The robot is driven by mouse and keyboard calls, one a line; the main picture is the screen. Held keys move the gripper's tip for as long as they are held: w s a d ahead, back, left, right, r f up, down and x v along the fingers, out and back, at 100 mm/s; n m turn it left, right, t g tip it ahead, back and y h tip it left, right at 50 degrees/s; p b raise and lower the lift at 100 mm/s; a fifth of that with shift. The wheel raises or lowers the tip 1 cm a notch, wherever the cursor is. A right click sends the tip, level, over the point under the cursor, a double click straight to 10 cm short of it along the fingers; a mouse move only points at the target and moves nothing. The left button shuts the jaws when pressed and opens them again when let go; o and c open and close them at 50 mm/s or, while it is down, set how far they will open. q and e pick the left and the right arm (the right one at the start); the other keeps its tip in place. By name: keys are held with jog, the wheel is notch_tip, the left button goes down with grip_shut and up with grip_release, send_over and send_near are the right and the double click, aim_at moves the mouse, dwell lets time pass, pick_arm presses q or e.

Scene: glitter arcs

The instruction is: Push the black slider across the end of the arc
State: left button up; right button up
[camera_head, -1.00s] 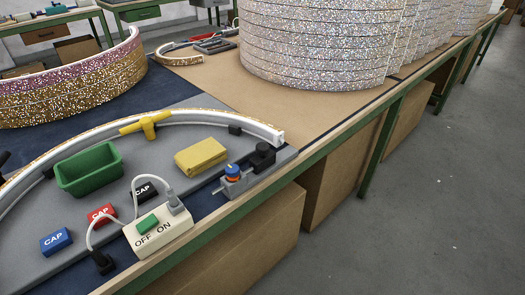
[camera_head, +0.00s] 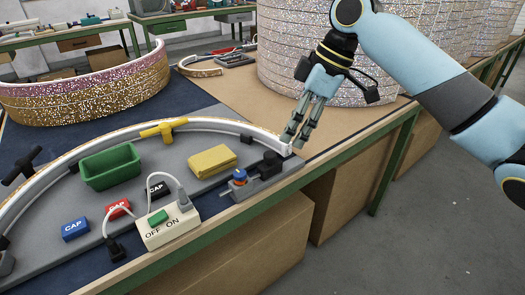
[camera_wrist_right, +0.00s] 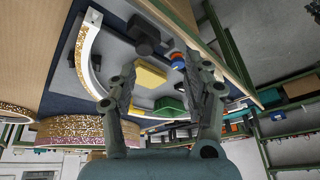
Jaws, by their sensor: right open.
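The arc (camera_head: 215,124) is a white curved channel with a glittery edge, lying on a grey board. Its square white end (camera_head: 285,148) is at the board's right side and also shows in the right wrist view (camera_wrist_right: 94,16). The black slider (camera_head: 269,163) sits on a small grey fixture just in front of that end, beside it; it appears as a dark block in the right wrist view (camera_wrist_right: 143,34). My right gripper (camera_head: 292,138) points down at the arc's end, above and behind the slider. Its fingers (camera_wrist_right: 158,68) are apart and hold nothing. My left gripper is not in view.
A blue-and-orange knob (camera_head: 240,176) is left of the slider. Tall glitter rings (camera_head: 300,45) stand behind my right gripper. Bare brown tabletop (camera_head: 235,88) lies behind the arc.

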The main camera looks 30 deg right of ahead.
aim_at(270, 154)
pick_arm(q)
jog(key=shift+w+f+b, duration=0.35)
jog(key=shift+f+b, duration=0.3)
jog(key=shift+b, duration=0.05)
pick_arm(e)
jog(key=w+f, duration=0.1)
jog(key=f, duration=0.1)
jog(key=w+a+f, duration=0.1)
jog(key=w+f, duration=0.1)
jog(key=f, duration=0.1)
jog(key=w+a+f, duration=0.1)
jog(key=f, duration=0.2)
jog(key=shift+w, duration=0.25)
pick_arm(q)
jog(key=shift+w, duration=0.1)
pick_arm(e)
grip_shut()
